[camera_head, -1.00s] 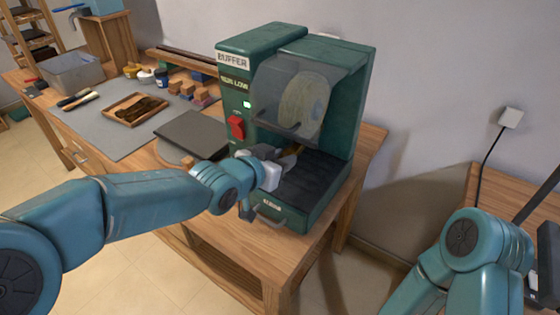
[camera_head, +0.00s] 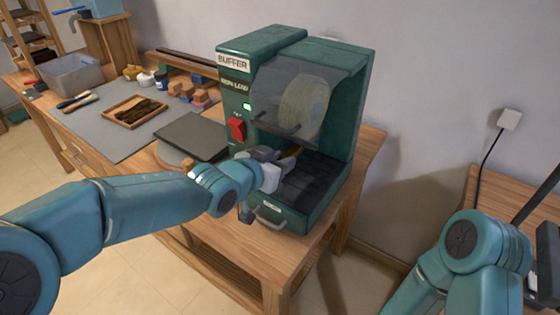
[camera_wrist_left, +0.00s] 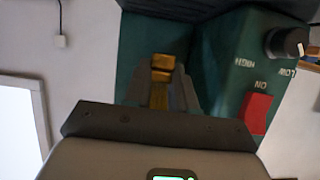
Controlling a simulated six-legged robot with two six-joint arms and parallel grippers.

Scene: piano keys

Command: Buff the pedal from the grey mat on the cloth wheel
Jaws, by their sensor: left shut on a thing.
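My left gripper (camera_head: 284,164) is shut on a brass-coloured pedal (camera_head: 295,150) inside the open front of the green buffer (camera_head: 353,120). In the left wrist view the pedal (camera_wrist_left: 160,80) sits between the two grey fingers. The pale round cloth wheel (camera_head: 303,107) is above the pedal, behind a clear shield. A gap appears to lie between pedal and wheel, but I cannot tell its size. The grey mat (camera_head: 85,122) lies on the bench to the left. My right arm is at the lower right; its fingertips are not visible.
The buffer has a red switch (camera_head: 236,129), a lit green lamp and a dark lower tray (camera_head: 315,185) with a front handle. A dark slab (camera_head: 192,135) lies left of it. A wooden tray (camera_head: 135,112), several small blocks and a grey bin (camera_head: 70,74) stand farther left.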

